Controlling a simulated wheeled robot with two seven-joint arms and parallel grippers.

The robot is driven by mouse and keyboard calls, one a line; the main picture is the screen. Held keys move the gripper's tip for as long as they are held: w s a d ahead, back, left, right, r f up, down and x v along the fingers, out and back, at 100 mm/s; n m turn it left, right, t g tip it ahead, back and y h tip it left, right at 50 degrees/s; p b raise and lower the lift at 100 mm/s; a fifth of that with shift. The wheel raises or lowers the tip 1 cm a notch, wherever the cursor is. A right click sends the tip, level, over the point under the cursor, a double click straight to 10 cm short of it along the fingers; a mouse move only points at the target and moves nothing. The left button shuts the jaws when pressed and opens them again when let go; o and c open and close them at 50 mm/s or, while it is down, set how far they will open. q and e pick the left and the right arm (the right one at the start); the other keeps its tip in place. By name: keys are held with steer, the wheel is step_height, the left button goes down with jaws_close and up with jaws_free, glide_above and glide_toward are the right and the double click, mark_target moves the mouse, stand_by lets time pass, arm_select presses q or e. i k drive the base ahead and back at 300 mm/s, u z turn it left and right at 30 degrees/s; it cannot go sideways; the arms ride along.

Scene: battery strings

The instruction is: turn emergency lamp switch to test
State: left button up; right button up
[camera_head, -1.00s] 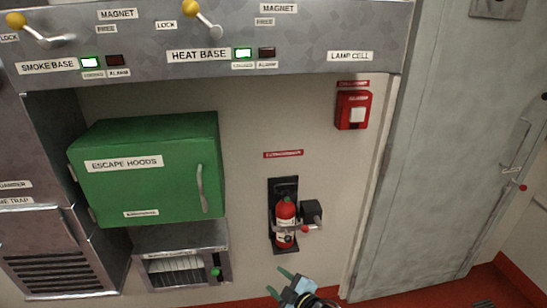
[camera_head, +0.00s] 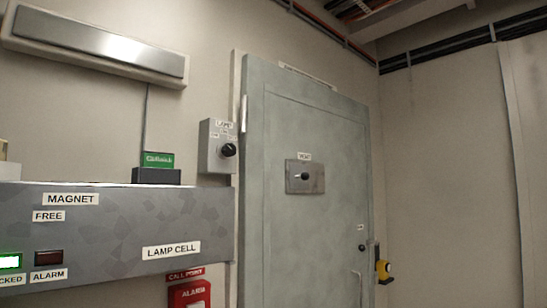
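A grey switch box labelled "LAMP" (camera_head: 217,146) is fixed to the wall left of the door. Its black rotary knob (camera_head: 228,150) sits at the box's lower right; small labels beside it are too small to read surely, and I cannot tell its setting. A long lamp fitting (camera_head: 98,46) hangs on the wall at the upper left, with a thin conduit running down below it. Neither of my grippers is in view.
A grey door (camera_head: 320,225) with a plate labelled "VENT" (camera_head: 305,176) stands right of the box. A grey panel marked "LAMP CELL" (camera_head: 120,225) juts out below left, with a small green sign (camera_head: 158,160) above it. A red call point (camera_head: 189,294) is below.

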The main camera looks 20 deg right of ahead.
mark_target(228, 149)
steer(key=z, duration=0.35)
steer(key=i, duration=0.95)
steer(key=u, duration=0.15)
